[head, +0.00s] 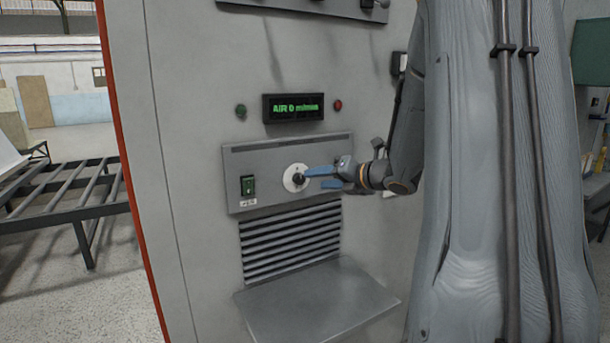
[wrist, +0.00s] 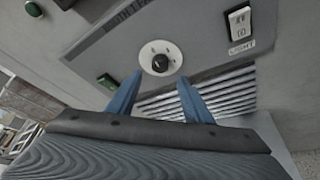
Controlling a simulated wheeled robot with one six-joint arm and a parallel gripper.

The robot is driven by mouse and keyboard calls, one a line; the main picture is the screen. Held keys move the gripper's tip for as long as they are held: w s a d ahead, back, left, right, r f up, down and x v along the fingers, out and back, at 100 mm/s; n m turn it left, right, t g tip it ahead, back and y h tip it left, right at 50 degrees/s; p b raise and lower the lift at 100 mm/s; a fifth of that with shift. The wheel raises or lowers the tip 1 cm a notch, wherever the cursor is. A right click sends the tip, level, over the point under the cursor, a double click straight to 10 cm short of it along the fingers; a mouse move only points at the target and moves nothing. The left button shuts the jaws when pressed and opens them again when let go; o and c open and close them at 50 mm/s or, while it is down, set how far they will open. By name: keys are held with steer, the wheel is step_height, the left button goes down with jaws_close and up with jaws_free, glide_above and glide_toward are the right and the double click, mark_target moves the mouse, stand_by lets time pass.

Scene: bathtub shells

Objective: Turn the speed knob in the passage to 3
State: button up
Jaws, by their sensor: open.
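The speed knob (head: 298,179) is a small black knob on a round white dial on the grey control panel (head: 320,150). In the wrist view the knob (wrist: 160,62) sits just beyond and between my fingertips, and the dial marks are too small to read. My gripper (head: 315,178) comes from the right with its blue fingers pointing at the knob. In the wrist view my gripper (wrist: 160,79) is open, one finger on each side below the dial, with nothing between them. I cannot tell whether a fingertip touches the dial. The green display (head: 293,107) appears to read AIR 0.
A green rocker switch (head: 248,185) is left of the knob. Green (head: 241,110) and red (head: 338,105) buttons flank the display. Louvres (head: 290,240) and a metal shelf (head: 315,300) lie below. A white LIGHT switch (wrist: 238,22) shows in the wrist view.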

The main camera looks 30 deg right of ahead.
mark_target(301, 181)
steer(key=p+x, duration=0.2)
steer(key=x, duration=0.5)
steer(key=shift+w+a+f, duration=0.1)
steer(key=shift+w+a, duration=0.05)
steer(key=shift+w, duration=0.05)
steer(key=shift+c, duration=0.3)
steer(key=c, duration=1)
